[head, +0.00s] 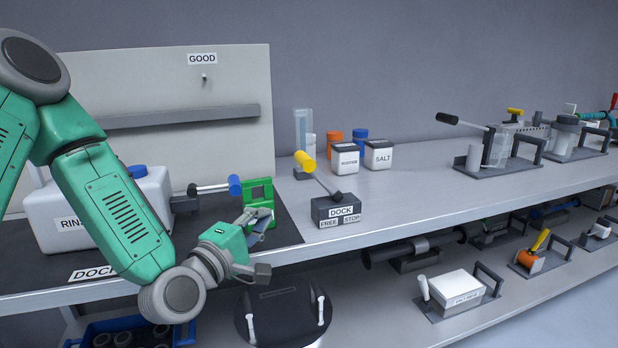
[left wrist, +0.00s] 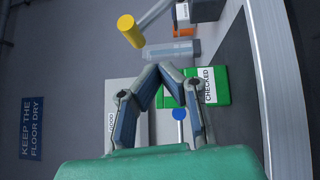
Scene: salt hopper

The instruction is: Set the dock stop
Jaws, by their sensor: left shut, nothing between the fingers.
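The dock stop is a dark box (head: 338,208) labelled DOCK, with FREE at its left and STOP at its right. Its lever has a yellow grip (head: 305,161) and leans up to the left, toward the FREE side. The yellow grip (left wrist: 130,31) also shows near the top of the left wrist view. My left gripper (head: 259,224) is left of the box and apart from it, over the dark mat. In the left wrist view its fingertips (left wrist: 163,72) are together with nothing between them. My right gripper is not in view.
A green stand (head: 259,192), with a CHECKED label in the wrist view, is just behind my left gripper. A blue-tipped handle (head: 235,185) and a white RINSE container (head: 65,215) are left. Jars (head: 378,156) stand behind the box.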

